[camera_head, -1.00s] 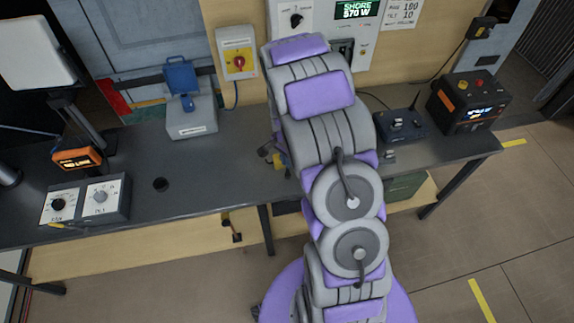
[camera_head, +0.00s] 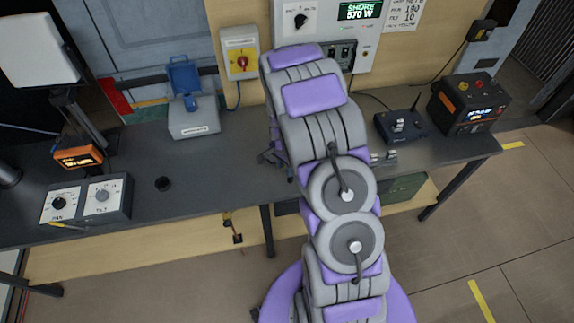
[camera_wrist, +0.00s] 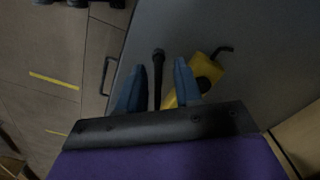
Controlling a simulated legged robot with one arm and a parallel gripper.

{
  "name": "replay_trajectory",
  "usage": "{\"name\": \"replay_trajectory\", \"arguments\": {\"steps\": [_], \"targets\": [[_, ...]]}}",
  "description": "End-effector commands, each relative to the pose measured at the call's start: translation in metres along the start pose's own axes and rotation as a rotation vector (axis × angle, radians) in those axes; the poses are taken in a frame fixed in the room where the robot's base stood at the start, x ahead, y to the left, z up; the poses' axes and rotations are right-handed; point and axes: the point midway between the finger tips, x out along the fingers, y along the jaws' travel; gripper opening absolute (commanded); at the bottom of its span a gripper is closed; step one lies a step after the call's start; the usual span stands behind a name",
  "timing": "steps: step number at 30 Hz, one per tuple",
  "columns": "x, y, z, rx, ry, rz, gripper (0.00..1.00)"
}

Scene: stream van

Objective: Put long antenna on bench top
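In the wrist view my gripper (camera_wrist: 157,86) has its two blue fingers apart. A thin upright black rod with a thicker tip, which looks like the long antenna (camera_wrist: 158,65), shows between them, touching neither finger visibly. A yellow device (camera_wrist: 207,73) with a short bent black stub lies beside the right finger, partly hidden by it. I cannot tell whether the rod joins this device. The grey bench top (camera_wrist: 255,55) lies beneath; it also shows in the head view (camera_head: 225,175). In the head view my arm hides most of the gripper and these things.
On the bench stand a grey box with a blue clamp (camera_head: 193,118), a dial panel (camera_head: 87,203), a blue router-like unit (camera_head: 401,126) and a black power box (camera_head: 469,104). A green case (camera_head: 405,187) sits below. The bench left of my arm is mostly clear.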

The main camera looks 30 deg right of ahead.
Motion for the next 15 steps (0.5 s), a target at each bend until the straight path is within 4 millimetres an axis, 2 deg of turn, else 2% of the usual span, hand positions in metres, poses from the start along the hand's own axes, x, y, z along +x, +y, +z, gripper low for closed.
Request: {"name": "replay_trajectory", "arguments": {"steps": [8, 15], "targets": [[0.0, 0.002, -0.005, 0.003, -0.006, -0.002, 0.34], [-0.02, 0.001, -0.003, 0.002, -0.003, -0.001, 0.34]]}}
